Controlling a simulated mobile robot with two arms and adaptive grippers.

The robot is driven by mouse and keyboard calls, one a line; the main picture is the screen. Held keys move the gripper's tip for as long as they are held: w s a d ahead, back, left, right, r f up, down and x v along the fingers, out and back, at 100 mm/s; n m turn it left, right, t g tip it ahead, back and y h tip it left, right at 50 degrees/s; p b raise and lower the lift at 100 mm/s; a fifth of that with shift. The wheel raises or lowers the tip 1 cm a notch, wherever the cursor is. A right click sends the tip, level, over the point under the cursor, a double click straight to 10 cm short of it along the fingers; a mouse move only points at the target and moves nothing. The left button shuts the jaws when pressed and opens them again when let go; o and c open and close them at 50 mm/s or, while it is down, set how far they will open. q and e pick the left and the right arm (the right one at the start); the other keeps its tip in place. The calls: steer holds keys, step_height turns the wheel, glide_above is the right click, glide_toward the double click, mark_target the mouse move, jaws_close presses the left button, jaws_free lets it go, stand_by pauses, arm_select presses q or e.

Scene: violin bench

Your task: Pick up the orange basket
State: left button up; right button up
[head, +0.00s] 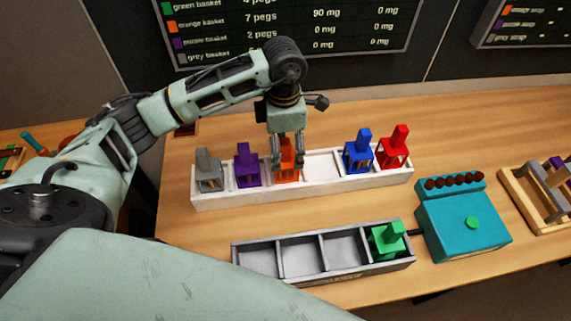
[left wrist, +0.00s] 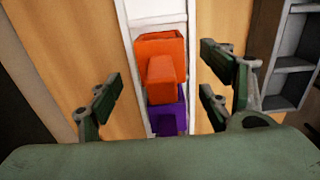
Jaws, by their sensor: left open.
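The orange basket (head: 287,174) stands in a compartment of the long white tray (head: 289,191), between the purple basket (head: 247,170) and an empty compartment. My left gripper (head: 287,160) points down right over the orange basket and hides its upper part in the head view. In the left wrist view the orange basket (left wrist: 160,65) lies between and beyond the open fingers of the left gripper (left wrist: 158,95), with its raised handle block toward the camera. No contact between fingers and basket shows there. My right gripper is not in view.
A grey basket (head: 208,172), blue basket (head: 358,152) and red basket (head: 394,150) share the white tray. In front, a grey tray (head: 245,255) holds a green basket (head: 387,242). A teal box (head: 463,230) stands at the right.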

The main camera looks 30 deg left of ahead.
mark_target(286, 159)
arm_select(q)
steer(key=shift+f+p, duration=0.3)
steer(key=shift+f, duration=0.1)
steer(key=f, duration=0.1)
steer(key=f+p, duration=0.1)
steer(key=f, duration=0.1)
steer(key=shift+d+f+p, duration=0.25)
steer(key=shift+f+p, duration=0.05)
steer(key=shift+p, duration=0.05)
steer(key=shift+f, duration=0.55)
steer(key=shift+w, duration=0.1)
steer(key=c, duration=1.5)
